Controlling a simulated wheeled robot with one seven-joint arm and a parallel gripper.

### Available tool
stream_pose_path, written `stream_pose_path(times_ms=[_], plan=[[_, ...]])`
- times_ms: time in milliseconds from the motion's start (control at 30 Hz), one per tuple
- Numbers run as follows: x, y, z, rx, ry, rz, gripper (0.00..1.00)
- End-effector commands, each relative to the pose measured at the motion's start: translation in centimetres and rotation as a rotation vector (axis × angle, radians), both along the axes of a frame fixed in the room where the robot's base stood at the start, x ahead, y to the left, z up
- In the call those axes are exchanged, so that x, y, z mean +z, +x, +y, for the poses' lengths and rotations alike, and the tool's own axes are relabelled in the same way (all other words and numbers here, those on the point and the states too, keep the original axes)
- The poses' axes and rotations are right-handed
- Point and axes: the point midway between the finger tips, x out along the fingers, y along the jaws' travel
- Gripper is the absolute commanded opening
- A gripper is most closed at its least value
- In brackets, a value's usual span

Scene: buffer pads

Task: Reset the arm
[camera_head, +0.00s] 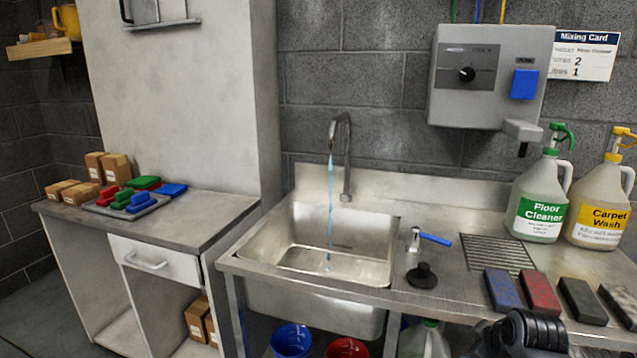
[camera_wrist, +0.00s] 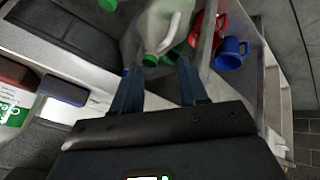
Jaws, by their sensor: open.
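My gripper (camera_wrist: 158,68) is open, with its two blue-grey fingers apart in the wrist view. A pale jug with a green cap (camera_wrist: 150,60) shows beyond and between the fingertips; I see no grip on it. In the head view a black part of my arm (camera_head: 528,334) shows at the bottom right, in front of the steel counter. My fingers are not visible in the head view.
Water runs from the tap (camera_head: 340,150) into the sink (camera_head: 330,245). Several pads, including a red one (camera_head: 539,292), lie on the counter's right. Floor Cleaner (camera_head: 538,205) and Carpet Wash (camera_head: 600,210) jugs stand behind. A blue bucket (camera_head: 291,340) and red bucket (camera_head: 347,348) are below.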

Motion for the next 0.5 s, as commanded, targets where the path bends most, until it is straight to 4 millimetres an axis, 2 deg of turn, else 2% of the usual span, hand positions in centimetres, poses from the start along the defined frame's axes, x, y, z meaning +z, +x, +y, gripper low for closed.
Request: stream_pose_path(times_ms=[33, 200, 400, 500], plan=[[-1.7, -2.0, 0.0, -0.018, -0.006, -0.014, 0.43], [-5.2, -7.7, 0.3, -0.077, -0.013, -0.094, 0.43], [-7.4, -14.8, 1.3, -0.128, 0.002, -0.193, 0.43], [-7.7, -18.5, 2.0, -0.145, 0.019, -0.243, 0.43]])
